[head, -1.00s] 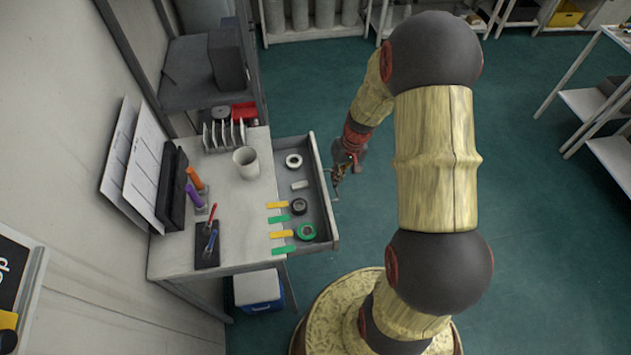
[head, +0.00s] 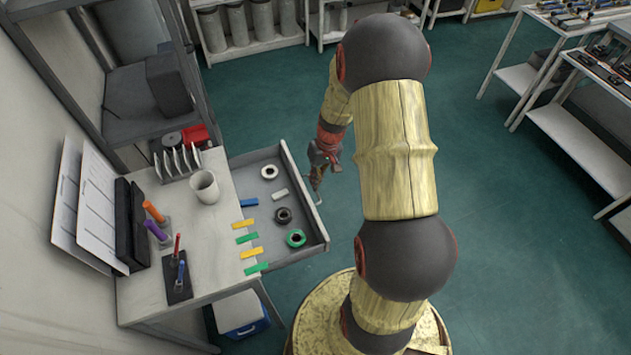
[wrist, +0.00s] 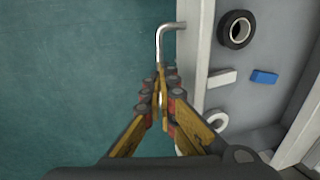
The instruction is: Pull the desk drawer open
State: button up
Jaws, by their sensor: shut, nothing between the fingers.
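The desk drawer (head: 322,231) stands well out from the desk (head: 195,267), with its inside showing. Its bent metal handle (wrist: 161,45) sticks out from the front panel in the wrist view, and its lower part is hidden behind my fingers. My gripper (wrist: 160,88) is shut, with its fingertips at the handle, overlapping it in the picture. I cannot tell whether they touch it. In the head view my gripper (head: 316,184) is just outside the drawer front.
A mug (head: 204,187) and a rack (head: 178,163) stand on the desk. Green floor (head: 480,230) is clear to the right.

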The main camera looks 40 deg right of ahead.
jog(key=shift+o, duration=1.2)
jog(key=shift+s+a+f, duration=0.2)
jog(key=shift+s+f, duration=0.1)
jog(key=shift+f, duration=0.1)
jog(key=shift+w+r, duration=0.1)
jog(key=shift+r, duration=0.1)
notch_tip(320, 180, up, 12)
jog(key=d, duration=0.2)
jog(key=shift+s+d, duration=0.25)
jog(key=shift+f, duration=0.1)
